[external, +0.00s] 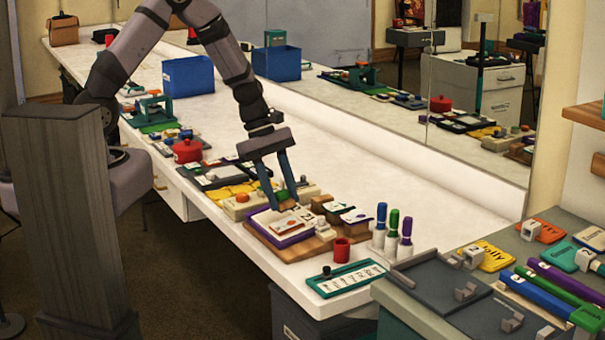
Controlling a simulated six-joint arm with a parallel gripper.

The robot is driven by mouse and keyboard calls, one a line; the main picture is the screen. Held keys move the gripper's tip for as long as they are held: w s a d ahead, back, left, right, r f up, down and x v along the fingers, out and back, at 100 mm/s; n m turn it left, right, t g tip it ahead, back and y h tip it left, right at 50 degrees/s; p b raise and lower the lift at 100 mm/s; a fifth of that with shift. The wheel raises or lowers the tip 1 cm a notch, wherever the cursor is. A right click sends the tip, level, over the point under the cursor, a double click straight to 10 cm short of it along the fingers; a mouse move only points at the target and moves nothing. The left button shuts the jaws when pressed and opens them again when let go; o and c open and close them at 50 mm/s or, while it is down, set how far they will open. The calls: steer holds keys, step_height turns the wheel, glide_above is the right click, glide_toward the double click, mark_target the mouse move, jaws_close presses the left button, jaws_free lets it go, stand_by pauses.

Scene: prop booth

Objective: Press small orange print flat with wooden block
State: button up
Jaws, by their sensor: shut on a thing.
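My gripper (286,205) points down over a purple-edged board (284,240) near the front of the white counter. Its two blue-grey fingers are set apart around a small brownish piece (288,206), which looks like the wooden block, though its outline is partly hidden. Pale sheets lie on the board, with a small orange-brown patch (287,223) just below the fingertips. This patch may be the small orange print; it is too small to be sure. I cannot tell whether the held piece touches the sheet.
A red cup (341,250), a teal tray (346,278) and several upright markers (391,232) stand to the right. Stamps and blocks crowd the board's far side. A blue bin (188,76) is farther back. The middle counter is clear; a mirror (430,90) lines the back.

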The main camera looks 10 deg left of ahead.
mark_target(284, 208)
steer(key=shift+w+d+f+b, duration=0.1)
steer(key=shift+f+b, duration=0.7)
steer(key=shift+f, duration=0.25)
steer(key=shift+w+d+f+b, duration=0.1)
steer(key=shift+f+b, duration=0.7)
steer(key=shift+f, duration=0.2)
steer(key=shift+f+b, duration=0.4)
steer(key=shift+f, duration=0.1)
steer(key=shift+f, duration=0.15)
stand_by(1.0)
steer(key=shift+s+a+r+p, duration=0.15)
steer(key=shift+r+p, duration=1.15)
steer(key=shift+r, duration=0.25)
steer(key=shift+s+a+r+p, duration=0.1)
steer(key=shift+r+p, duration=1.2)
steer(key=shift+r, duration=0.2)
